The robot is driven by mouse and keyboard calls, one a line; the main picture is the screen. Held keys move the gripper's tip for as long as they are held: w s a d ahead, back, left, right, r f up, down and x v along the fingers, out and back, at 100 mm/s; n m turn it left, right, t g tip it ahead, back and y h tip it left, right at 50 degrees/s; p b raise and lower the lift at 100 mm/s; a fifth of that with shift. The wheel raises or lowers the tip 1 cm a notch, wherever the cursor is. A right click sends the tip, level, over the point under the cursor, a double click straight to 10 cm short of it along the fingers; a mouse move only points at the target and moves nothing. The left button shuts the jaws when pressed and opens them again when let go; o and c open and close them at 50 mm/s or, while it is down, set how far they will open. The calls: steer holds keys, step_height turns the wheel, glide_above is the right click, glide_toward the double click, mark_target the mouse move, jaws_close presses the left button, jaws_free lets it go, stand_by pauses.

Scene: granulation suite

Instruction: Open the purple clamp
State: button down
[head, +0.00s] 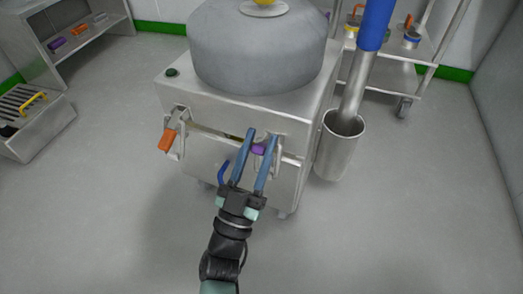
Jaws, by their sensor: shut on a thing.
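The purple clamp (259,149) is on the front of the steel machine (290,125), at the right side of its front face. My gripper (260,134) reaches up to it from below, with its two long blue fingers on either side of the purple part. The fingers are shut on the purple clamp and hide some of it. Whether the clamp's latch is fastened cannot be made out. An orange-handled clamp (167,140) sits at the left of the same front face, its handle sticking outward.
A steel cylinder holder (338,146) with a blue-handled pole stands at the machine's right side. A wheeled cart (385,75) is at the back right. A steel shelf (88,30) and a slotted box (35,120) are at the left. The floor in front is clear.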

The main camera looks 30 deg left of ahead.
steer(key=shift+s+f+b, duration=0.1)
steer(key=shift+f+b, duration=0.05)
steer(key=shift+b, duration=0.15)
steer(key=c, duration=0.5)
jaws_free()
steer(key=p+v, duration=0.3)
steer(key=v, duration=1)
steer(key=shift+f+p, duration=0.2)
steer(key=shift+p, duration=0.2)
steer(key=shift+d, duration=0.1)
